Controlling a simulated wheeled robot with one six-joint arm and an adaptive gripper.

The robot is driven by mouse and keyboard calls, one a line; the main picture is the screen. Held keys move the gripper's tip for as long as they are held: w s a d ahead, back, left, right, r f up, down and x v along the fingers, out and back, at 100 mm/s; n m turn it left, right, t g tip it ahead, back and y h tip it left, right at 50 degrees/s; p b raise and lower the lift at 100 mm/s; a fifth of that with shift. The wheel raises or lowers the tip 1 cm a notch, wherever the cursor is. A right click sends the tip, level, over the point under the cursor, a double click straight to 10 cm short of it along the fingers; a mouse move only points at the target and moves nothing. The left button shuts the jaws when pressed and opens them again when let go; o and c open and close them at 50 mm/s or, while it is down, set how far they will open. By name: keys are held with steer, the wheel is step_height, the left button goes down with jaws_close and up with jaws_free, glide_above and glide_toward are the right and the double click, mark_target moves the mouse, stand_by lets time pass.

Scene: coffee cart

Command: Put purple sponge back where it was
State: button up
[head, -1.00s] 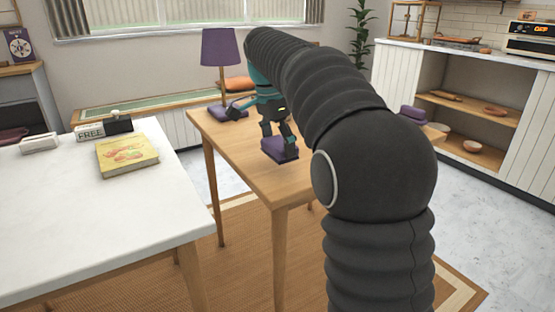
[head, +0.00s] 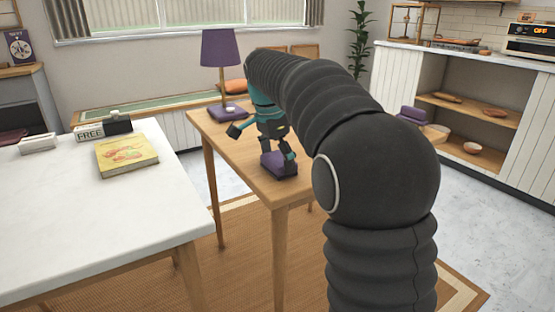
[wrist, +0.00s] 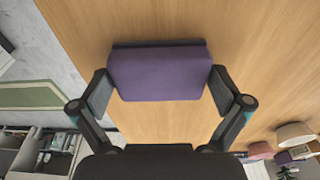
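The purple sponge (head: 278,166) is at the wooden table (head: 240,163), over the part nearer me. It also shows in the wrist view (wrist: 158,73), at the top middle, with a dark strip along its far edge. My gripper (head: 279,158) is over the sponge, pointing down. In the wrist view my gripper's fingers (wrist: 160,92) press against the sponge's left and right sides, so it is shut on the sponge. I cannot tell whether the sponge touches the tabletop or is just above it.
A purple lamp (head: 220,48) stands at the table's far end. A white counter (head: 70,220) on the left holds a yellow book (head: 127,154) and a FREE sign (head: 90,132). Shelves (head: 470,108) stand at the right. Tabletop around the sponge looks clear.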

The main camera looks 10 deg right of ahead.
mark_target(271, 160)
step_height(271, 160, up, 12)
steer(key=a+p, duration=0.2)
steer(key=p, duration=0.1)
steer(key=s+d+n+t, duration=0.1)
steer(key=s+n, duration=0.3)
steer(key=s, duration=0.5)
steer(key=s+d+f+n+t+y, duration=0.1)
steer(key=s+f+n+t, duration=0.3)
steer(key=s+f+n, duration=0.6)
steer(key=s+f, duration=0.8)
steer(key=s, duration=0.3)
steer(key=shift+s+f+y, duration=0.2)
steer(key=shift+y, duration=0.2)
